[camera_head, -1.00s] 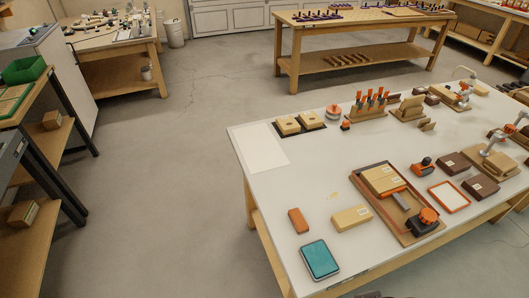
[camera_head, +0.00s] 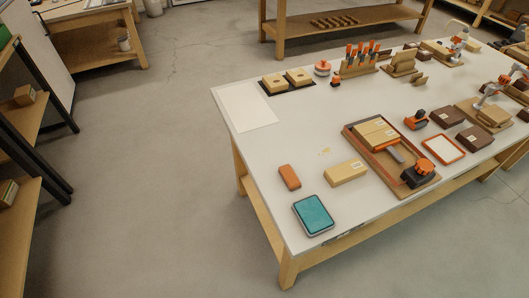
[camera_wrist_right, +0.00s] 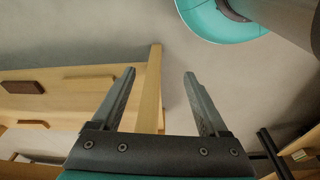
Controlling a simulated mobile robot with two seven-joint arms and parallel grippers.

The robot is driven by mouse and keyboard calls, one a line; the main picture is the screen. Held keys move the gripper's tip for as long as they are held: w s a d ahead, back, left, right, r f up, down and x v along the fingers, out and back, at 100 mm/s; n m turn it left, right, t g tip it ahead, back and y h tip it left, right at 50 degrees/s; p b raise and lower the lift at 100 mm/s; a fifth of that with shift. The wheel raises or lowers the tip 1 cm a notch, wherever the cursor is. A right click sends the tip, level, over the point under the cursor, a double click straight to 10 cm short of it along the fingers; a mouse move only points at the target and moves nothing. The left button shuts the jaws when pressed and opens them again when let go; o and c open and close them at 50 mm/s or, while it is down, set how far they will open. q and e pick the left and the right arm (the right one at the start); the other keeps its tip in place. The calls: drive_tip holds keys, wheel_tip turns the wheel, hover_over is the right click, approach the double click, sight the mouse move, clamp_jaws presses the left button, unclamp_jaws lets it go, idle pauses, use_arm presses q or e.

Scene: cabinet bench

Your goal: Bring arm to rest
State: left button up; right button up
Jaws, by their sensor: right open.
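My right gripper (camera_wrist_right: 160,100) shows in the right wrist view with its two dark fingers spread wide apart and nothing between them. Behind the fingers lie the grey floor and a wooden bench frame (camera_wrist_right: 151,95). A teal and dark rounded part of my own body fills the top right of that view. Neither arm shows in the head view, and my left gripper is out of sight.
A white-topped bench (camera_head: 275,160) stands at the right in the head view. It holds a teal-topped box (camera_head: 313,215), a wooden block (camera_head: 346,173), an orange block (camera_head: 289,177) and a tray (camera_head: 426,184). Open floor (camera_head: 150,180) lies left of it, with shelving (camera_head: 30,215) at the far left.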

drive_tip(key=s+d+f+g+b, duration=0.1)
drive_tip(key=s+d+f+b, duration=0.1)
drive_tip(key=s+f, duration=1)
drive_tip(key=shift+f+b, duration=0.5)
drive_tip(key=shift+b, duration=0.4)
drive_tip(key=shift+d, duration=0.1)
